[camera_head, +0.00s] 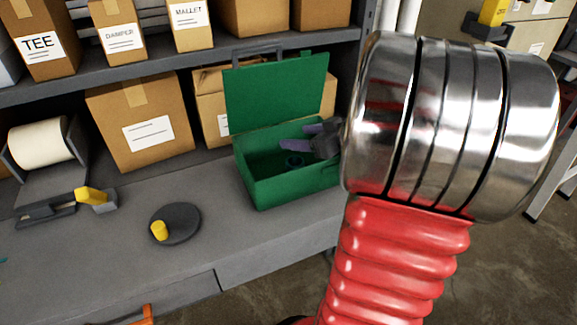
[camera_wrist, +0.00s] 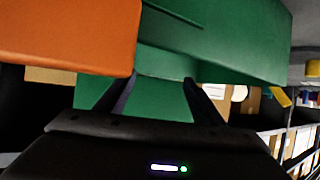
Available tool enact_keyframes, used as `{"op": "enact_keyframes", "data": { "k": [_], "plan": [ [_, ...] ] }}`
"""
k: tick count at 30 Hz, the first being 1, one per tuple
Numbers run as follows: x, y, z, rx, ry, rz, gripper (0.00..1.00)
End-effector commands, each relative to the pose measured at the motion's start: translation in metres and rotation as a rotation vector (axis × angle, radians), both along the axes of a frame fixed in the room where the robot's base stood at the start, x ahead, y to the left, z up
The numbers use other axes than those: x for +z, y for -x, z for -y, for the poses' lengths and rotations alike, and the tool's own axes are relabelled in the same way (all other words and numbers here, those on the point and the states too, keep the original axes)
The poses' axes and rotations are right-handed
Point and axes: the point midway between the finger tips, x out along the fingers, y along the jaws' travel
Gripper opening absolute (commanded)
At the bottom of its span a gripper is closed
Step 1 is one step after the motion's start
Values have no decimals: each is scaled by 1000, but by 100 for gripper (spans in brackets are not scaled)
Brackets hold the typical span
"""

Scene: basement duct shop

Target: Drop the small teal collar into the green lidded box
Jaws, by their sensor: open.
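The green lidded box (camera_head: 272,193) stands on the grey bench in the head view, its lid (camera_head: 275,97) raised. A small dark teal ring, which looks like the collar (camera_head: 293,161), lies inside on the box floor. My gripper (camera_head: 294,138) is over the box opening, above the ring and apart from it. Its fingers are spread with nothing between them. In the wrist view my gripper (camera_wrist: 160,88) shows both fingers apart against the green box (camera_wrist: 225,45); the collar cannot be seen there. My arm hides the box's right side in the head view.
A dark round disc (camera_head: 184,220) with a yellow piece sits left of the box. A paper roll holder (camera_head: 45,145) and cardboard boxes (camera_head: 140,120) stand behind. A shelf (camera_head: 190,65) runs above. An orange thing (camera_wrist: 70,35) fills the wrist view's upper left.

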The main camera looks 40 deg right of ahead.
Motion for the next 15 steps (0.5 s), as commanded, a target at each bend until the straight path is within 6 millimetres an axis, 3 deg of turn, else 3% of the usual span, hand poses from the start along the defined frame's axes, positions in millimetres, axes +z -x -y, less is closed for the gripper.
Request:
{"op": "enact_keyframes", "data": {
  "k": [5,15],
  "plan": [
    [5,10,2,-3,0,1,62],
    [26,53,7,-4,2,1,62]
  ]
}}
